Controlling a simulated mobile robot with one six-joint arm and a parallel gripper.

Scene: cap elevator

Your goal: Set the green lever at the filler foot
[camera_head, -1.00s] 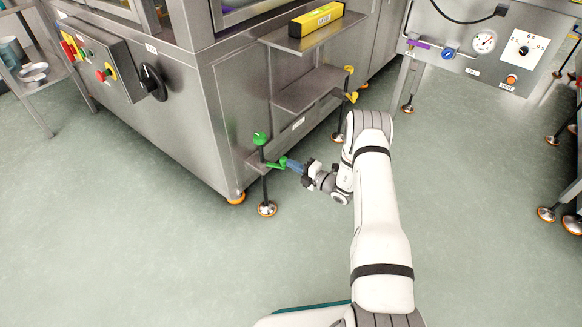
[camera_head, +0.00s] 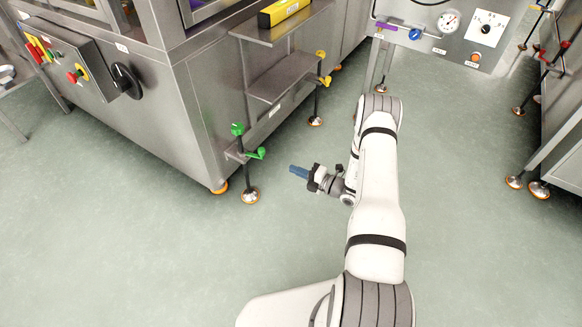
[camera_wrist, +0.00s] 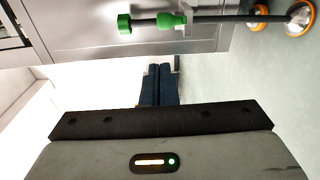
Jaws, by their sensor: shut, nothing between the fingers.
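The green lever (camera_head: 255,154) sits on the dark upright rod of the filler foot, near the machine's lower corner. A green knob (camera_head: 238,129) tops the same rod, and the round foot pad (camera_head: 250,195) stands on the floor below. My gripper (camera_head: 292,170) is shut and empty, its blue fingers pointing left toward the rod, apart from the lever with a clear gap. In the wrist view my gripper's fingers (camera_wrist: 159,68) are together. There the green lever (camera_wrist: 171,20) and green knob (camera_wrist: 124,24) lie beyond them, with the rod running sideways.
A second foot with a yellow lever (camera_head: 324,80) stands farther back under the machine's shelves (camera_head: 280,75). A control panel (camera_head: 460,35) with a gauge is at the upper right. The floor (camera_head: 150,250) left of my arm is clear.

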